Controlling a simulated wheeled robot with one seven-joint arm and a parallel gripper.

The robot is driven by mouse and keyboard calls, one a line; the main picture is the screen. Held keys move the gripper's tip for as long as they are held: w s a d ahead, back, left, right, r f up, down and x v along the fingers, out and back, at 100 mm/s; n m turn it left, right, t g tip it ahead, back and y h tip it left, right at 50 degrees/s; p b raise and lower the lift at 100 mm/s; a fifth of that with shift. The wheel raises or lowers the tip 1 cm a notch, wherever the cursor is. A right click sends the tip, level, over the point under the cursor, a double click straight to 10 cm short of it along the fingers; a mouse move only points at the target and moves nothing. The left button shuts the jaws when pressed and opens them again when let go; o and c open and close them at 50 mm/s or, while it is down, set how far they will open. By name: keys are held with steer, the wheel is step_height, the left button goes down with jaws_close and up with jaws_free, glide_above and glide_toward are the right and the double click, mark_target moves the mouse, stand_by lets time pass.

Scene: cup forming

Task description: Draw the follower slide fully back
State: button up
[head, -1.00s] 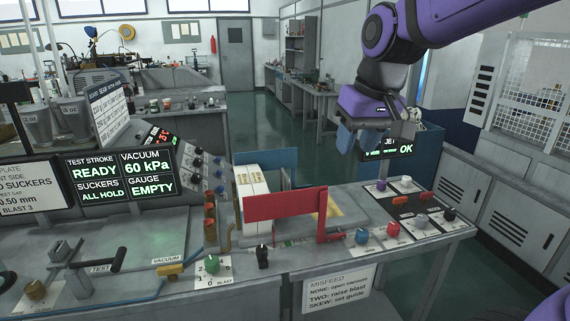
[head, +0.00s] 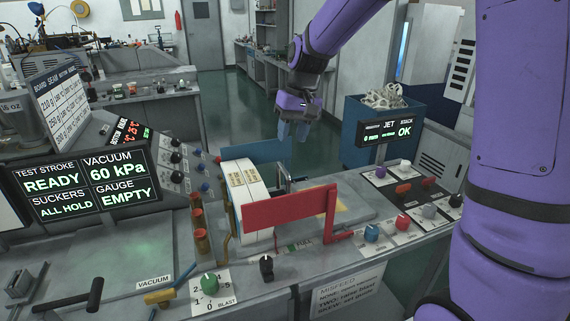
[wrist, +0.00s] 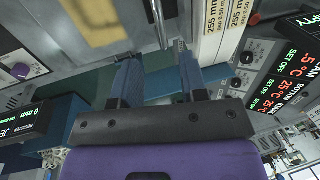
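My gripper (head: 293,134) hangs above the far side of the feeder, behind the white stack and the red plate. In the wrist view its two blue fingers (wrist: 158,72) are apart with nothing between them, so it is open. A thin metal rod or handle (head: 285,181) stands just right of the white stack (head: 247,192); it may belong to the follower slide, but I cannot tell for certain. In the wrist view a bright metal rod (wrist: 160,22) lies beyond the fingertips. The slide's body is mostly hidden behind the red plate (head: 290,208).
A blue plate (head: 258,152) stands behind the stack, close to my gripper. Status screens (head: 85,178) are at the left.

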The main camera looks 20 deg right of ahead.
steer(key=f, duration=0.3)
steer(key=a+f, duration=0.1)
steer(key=f, duration=0.5)
steer(key=shift+a, duration=0.4)
steer(key=shift+r, duration=0.1)
jaws_close()
